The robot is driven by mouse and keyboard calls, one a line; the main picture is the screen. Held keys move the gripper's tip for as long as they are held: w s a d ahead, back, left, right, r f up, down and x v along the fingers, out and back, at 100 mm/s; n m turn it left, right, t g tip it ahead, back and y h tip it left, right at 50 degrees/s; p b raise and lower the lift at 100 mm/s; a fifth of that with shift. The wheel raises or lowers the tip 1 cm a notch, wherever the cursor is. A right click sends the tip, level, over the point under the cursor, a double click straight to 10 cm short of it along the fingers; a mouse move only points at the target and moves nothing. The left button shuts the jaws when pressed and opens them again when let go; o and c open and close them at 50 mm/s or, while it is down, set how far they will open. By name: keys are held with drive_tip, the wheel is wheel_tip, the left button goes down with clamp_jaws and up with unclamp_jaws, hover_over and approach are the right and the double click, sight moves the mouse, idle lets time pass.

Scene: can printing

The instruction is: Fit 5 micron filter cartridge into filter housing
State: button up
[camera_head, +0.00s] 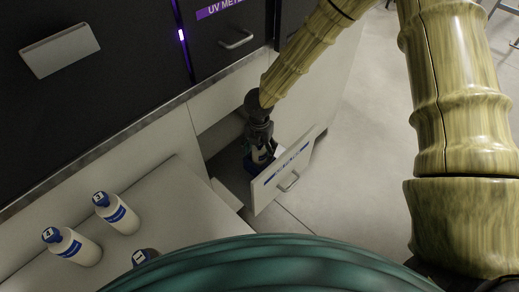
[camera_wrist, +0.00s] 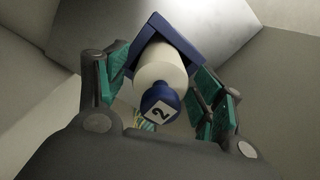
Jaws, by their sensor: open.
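A white cylindrical cartridge (camera_wrist: 160,72) with a blue cap marked "2" stands in a blue square-cornered holder (camera_wrist: 180,38). I cannot read which filter grade it is. In the head view, the cartridge (camera_head: 260,156) and blue holder (camera_head: 251,165) show low in an opened compartment. My gripper (camera_head: 260,143) reaches down over the cartridge from above. In the wrist view, its fingers (camera_wrist: 160,80) are open, one on each side of the cartridge. The fingers partly hide the holder, and I cannot tell whether they touch the cartridge.
An opened drawer front (camera_head: 285,172) with a blue label and handle stands right of my gripper. A dark cabinet (camera_head: 120,90) rises behind.

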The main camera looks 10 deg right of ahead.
wheel_tip(320, 180, up, 12)
drive_tip(key=shift+r+b, duration=0.15)
drive_tip(key=shift+b, duration=0.35)
drive_tip(key=shift+r, duration=0.1)
idle(0.5)
